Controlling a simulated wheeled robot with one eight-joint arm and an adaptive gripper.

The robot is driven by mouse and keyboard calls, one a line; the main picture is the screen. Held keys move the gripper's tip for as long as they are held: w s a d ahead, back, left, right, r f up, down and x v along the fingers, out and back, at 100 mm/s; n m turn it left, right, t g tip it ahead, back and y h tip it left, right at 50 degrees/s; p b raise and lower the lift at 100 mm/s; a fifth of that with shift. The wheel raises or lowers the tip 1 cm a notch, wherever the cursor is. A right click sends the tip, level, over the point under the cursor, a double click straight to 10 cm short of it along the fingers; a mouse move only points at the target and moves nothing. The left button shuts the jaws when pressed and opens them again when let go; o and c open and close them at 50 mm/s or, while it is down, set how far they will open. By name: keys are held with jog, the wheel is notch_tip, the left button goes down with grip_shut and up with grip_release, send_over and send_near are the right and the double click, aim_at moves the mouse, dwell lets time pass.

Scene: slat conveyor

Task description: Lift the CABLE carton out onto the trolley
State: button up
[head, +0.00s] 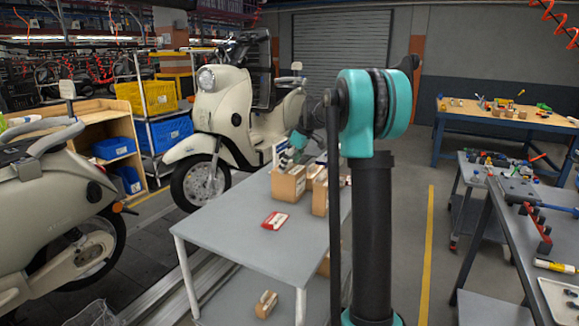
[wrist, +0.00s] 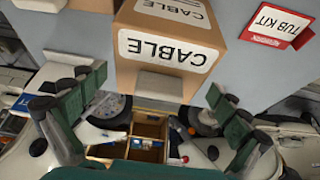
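The CABLE carton (wrist: 125,70) is a brown box with white CABLE labels on its top and one side, and a grey tab on that side. It sits on a grey table. My gripper (wrist: 158,84) has its two green fingers spread wide, with nothing held between them. The carton's tabbed side lies just past the fingertips; I cannot tell whether they touch. In the head view my gripper (head: 291,154) is at the far end of the grey table (head: 240,235), over a brown carton (head: 287,188) that appears to be this one. Its lettering is not readable there.
A red and white TUB KIT box (wrist: 277,22) lies flat nearby, also in the head view (head: 275,221). Another carton (head: 320,195) stands close on the right. A carton (head: 266,304) is on the lower shelf. A cream scooter (head: 235,115) stands behind the table.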

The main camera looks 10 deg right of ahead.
jog(key=v, duration=1.2)
jog(key=shift+a, duration=0.1)
